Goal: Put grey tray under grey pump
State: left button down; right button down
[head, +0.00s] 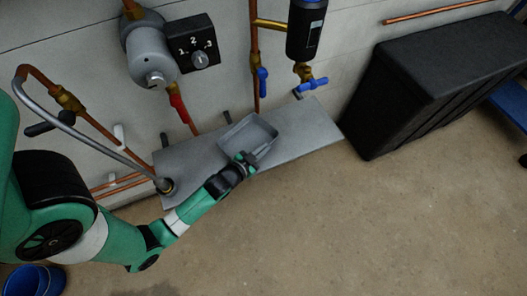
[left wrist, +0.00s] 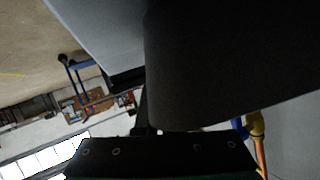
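The grey pump (head: 150,57) is a rounded cylinder on the copper pipe at the wall, in the upper left of the head view. The grey tray (head: 249,132) is a shallow rectangular pan over the grey shelf, to the right of and below the pump. My left gripper (head: 246,160) is at the tray's near rim and looks shut on it. I cannot tell whether the tray touches the shelf. In the left wrist view a large dark shape hides most of the scene, and the fingertips are not clear. My right gripper is not in view.
The grey shelf (head: 310,127) runs along the wall. A numbered dial box (head: 192,45) sits beside the pump. A red-handled valve (head: 179,103), a blue valve (head: 262,82) and a black cylinder (head: 306,27) hang above. A black chest (head: 440,85) stands at right; the floor in front is clear.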

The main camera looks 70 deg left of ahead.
pick_arm(q)
jog(key=shift+r, duration=0.1)
jog(key=c, duration=1)
grip_release()
jog(key=shift+c, duration=0.2)
